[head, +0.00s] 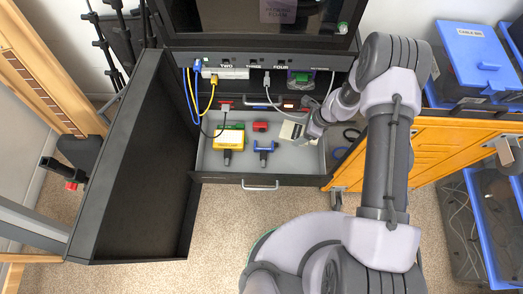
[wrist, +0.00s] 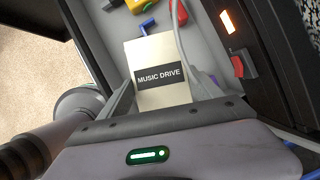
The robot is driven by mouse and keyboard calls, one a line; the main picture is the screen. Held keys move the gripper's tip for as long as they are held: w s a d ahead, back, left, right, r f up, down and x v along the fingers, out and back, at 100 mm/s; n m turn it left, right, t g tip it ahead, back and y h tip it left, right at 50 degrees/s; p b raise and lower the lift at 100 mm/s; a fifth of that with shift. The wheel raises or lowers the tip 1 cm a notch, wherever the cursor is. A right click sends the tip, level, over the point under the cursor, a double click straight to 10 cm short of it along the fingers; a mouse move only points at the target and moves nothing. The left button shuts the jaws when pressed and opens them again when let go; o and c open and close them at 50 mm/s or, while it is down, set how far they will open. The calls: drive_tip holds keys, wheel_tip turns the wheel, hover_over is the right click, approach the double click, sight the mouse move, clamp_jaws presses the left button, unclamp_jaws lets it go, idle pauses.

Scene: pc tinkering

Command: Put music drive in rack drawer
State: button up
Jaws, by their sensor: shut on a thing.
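The music drive (wrist: 157,55) is a pale flat box with a black label reading MUSIC DRIVE. In the wrist view it sits between the two fingers of my gripper (wrist: 162,98), which is shut on it. In the head view the drive (head: 290,131) is at the right side of the open rack drawer (head: 209,160), within its outline. My gripper (head: 306,130) reaches it from the right. I cannot tell whether the drive touches the drawer floor. The drawer is grey inside, with a silver front handle.
The drawer also holds a yellow device (head: 228,139), a red piece (head: 260,126) and a blue-handled piece (head: 264,147). Cables hang from the rack shelf above. A black rack door (head: 125,165) stands open at left. An orange cabinet (head: 405,148) is at right.

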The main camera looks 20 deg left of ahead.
sight(291, 154)
drive_tip(key=shift+m, duration=0.6)
drive_tip(key=f+b, duration=0.4)
drive_tip(key=f, duration=0.5)
drive_tip(key=f+b, duration=0.5)
drive_tip(key=f, duration=0.5)
drive_tip(key=shift+s+d+f, duration=0.1)
drive_tip(key=shift+d, duration=0.1)
drive_tip(key=o, duration=1.6)
